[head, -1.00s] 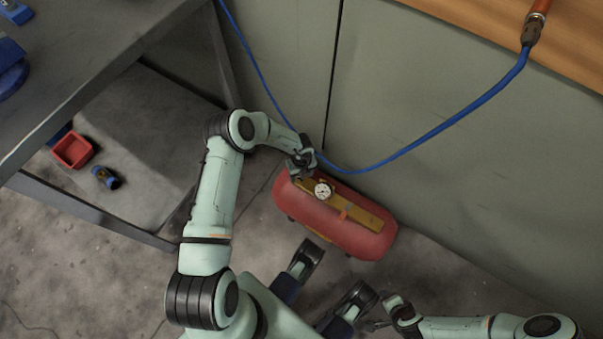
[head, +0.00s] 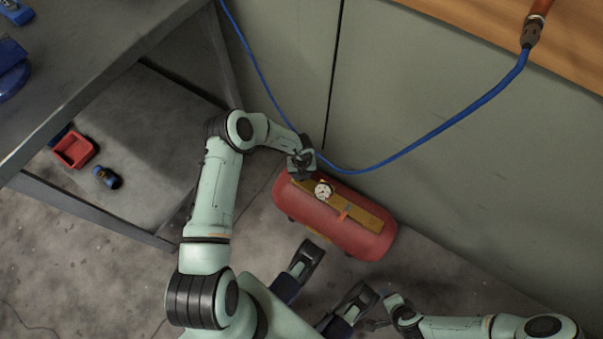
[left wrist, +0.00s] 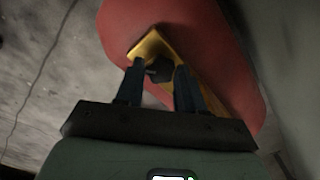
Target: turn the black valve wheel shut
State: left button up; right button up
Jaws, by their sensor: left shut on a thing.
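The black valve wheel (left wrist: 158,70) shows in the left wrist view, at the near end of the yellow plate (left wrist: 152,46) on top of the red tank. My left gripper (left wrist: 160,80) is shut on the wheel, one dark finger on each side of it. In the head view my left gripper (head: 301,166) is over the left end of the red tank (head: 320,213) and hides the wheel. My right gripper (head: 378,312) is at the bottom of the head view, apart from the tank, with its fingers spread and nothing seen between them.
A white dial gauge (head: 323,190) and a small orange part (head: 343,214) stand on the plate close to my left gripper. A blue hose (head: 440,130) hangs along the grey wall behind the tank. A red bin (head: 75,150) sits on a shelf at left.

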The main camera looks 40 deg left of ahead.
pick_arm(q)
jog(key=m, duration=0.3)
jog(key=shift+m, duration=0.4)
jog(key=m, duration=0.3)
jog(key=shift+m, duration=0.3)
jog(key=m, duration=0.3)
jog(key=shift+m, duration=0.3)
jog(key=m, duration=0.3)
jog(key=shift+m, duration=0.3)
jog(key=m, duration=1)
jog(key=shift+m+b, duration=0.3)
jog(key=shift+m, duration=0.1)
pick_arm(e)
jog(key=shift+s+d+f, duration=0.1)
jog(key=shift+s+f, duration=0.45)
jog(key=shift+s, duration=0.05)
jog(key=shift+g, duration=0.3)
